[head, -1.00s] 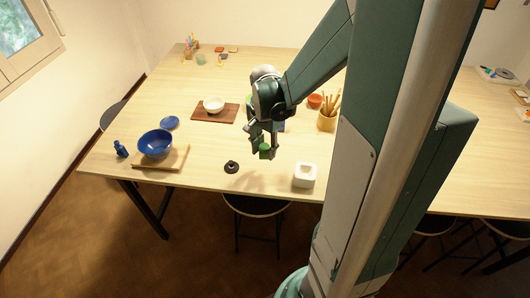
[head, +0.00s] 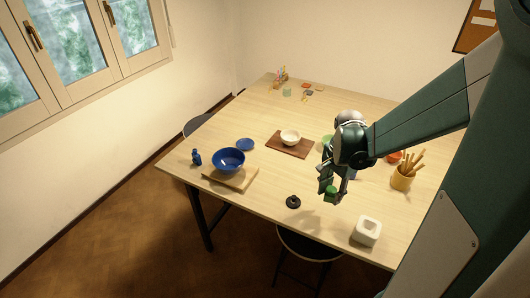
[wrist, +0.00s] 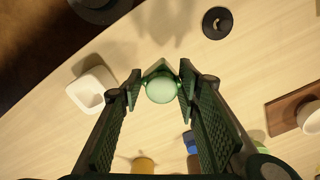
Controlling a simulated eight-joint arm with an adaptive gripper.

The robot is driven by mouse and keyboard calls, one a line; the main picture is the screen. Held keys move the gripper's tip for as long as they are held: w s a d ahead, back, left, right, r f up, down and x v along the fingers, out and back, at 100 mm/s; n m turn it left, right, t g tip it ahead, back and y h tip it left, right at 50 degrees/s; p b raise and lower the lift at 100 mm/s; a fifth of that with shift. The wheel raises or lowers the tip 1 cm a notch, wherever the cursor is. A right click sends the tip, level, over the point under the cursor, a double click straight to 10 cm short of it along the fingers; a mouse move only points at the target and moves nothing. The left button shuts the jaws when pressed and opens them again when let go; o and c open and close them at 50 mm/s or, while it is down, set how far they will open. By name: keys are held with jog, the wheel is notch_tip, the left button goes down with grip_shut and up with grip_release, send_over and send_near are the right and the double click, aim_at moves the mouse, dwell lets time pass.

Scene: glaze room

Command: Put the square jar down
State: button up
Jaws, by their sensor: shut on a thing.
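The square jar (head: 331,192) is small and green. In the wrist view the jar (wrist: 161,90) shows a round pale-green top and a square corner behind it. My gripper (head: 332,189) is shut on it, with one finger pad on each side in the wrist view (wrist: 160,84). The jar appears held above the table (head: 262,225), over bare wood between a black round piece (head: 293,202) and a white square block with a hollow (head: 368,229). The jar's underside is hidden in the wrist view.
A blue bowl (head: 229,159) stands on a wooden board (head: 240,181) at left, near a blue bottle (head: 197,157). A white bowl (head: 290,137) sits on a brown board (head: 278,146). A tool pot (head: 402,178) stands right of my gripper. The table's front edge is close.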

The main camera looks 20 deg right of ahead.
jog(key=w+a+r, duration=0.1)
jog(key=w+a, duration=0.1)
jog(key=w, duration=1.1)
jog(key=w+a+r, duration=0.2)
jog(key=w, duration=1.1)
jog(key=w+a, duration=0.5)
jog(key=w, duration=0.3)
jog(key=w+a+m, duration=0.1)
jog(key=w+a, duration=0.4)
jog(key=w, duration=0.3)
jog(key=w+a+f+m+p, duration=0.1)
jog(key=w+a, duration=0.4)
jog(key=w, duration=0.3)
jog(key=shift+w+a, duration=0.25)
jog(key=shift+a, duration=0.1)
jog(key=shift+f, duration=0.1)
jog(key=shift+f, duration=0.15)
jog(key=shift+f+p, duration=0.35)
jog(key=shift+f, duration=2.65)
